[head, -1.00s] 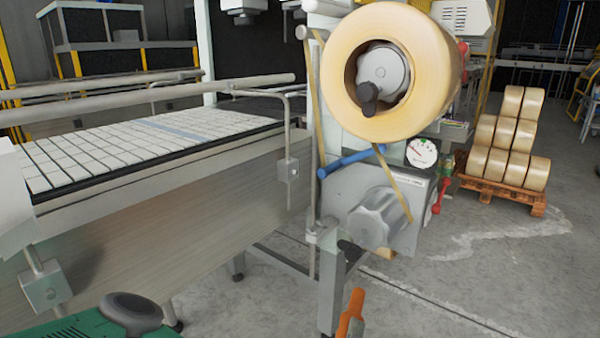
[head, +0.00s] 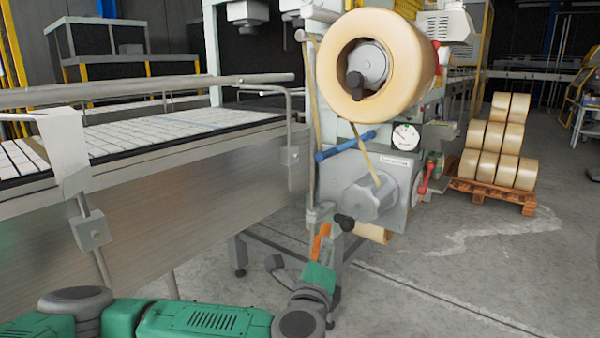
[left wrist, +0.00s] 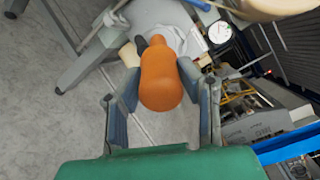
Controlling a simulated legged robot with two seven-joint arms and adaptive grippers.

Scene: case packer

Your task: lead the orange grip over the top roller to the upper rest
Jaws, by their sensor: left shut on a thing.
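The orange grip (head: 320,243) stands roughly upright in front of the machine's lower left side. In the left wrist view it (left wrist: 162,82) sits between the two grey fingers of my left gripper (left wrist: 160,76). That gripper (head: 316,258) is shut on it, low beside the machine leg. Above it a large tan tape roll (head: 408,65) hangs on its hub. A blue bar (head: 345,146) and a grey fluted knob (head: 366,200) sit below the roll. A tape strand (head: 313,95) runs down the machine's left edge. I cannot tell which part is the upper rest. My right gripper is not visible.
A conveyor (head: 190,180) with rails fills the left. A black knob (head: 345,222) juts out close to the orange grip. A round gauge (head: 405,137) and a red lever (head: 426,177) are at the machine's right. A pallet (head: 490,194) of tape rolls stands behind on open floor.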

